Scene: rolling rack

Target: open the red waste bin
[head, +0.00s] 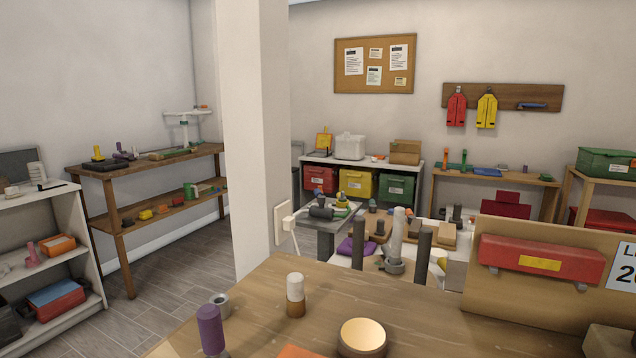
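A red bin (320,179) with a small white label stands at the far back, in the left place under a white-topped shelf unit (437,165). It is left of a yellow bin (357,184) and a green bin (396,188). It looks shut, but it is small and its lower part is hidden behind nearer things. My gripper is not in view.
A wooden table (260,300) fills the near foreground, with a purple cylinder (211,330) and a round gold-topped thing (362,336). A white pillar (252,130) stands left of the bins. Cluttered surfaces lie before them. Grey floor (170,285) is open at left.

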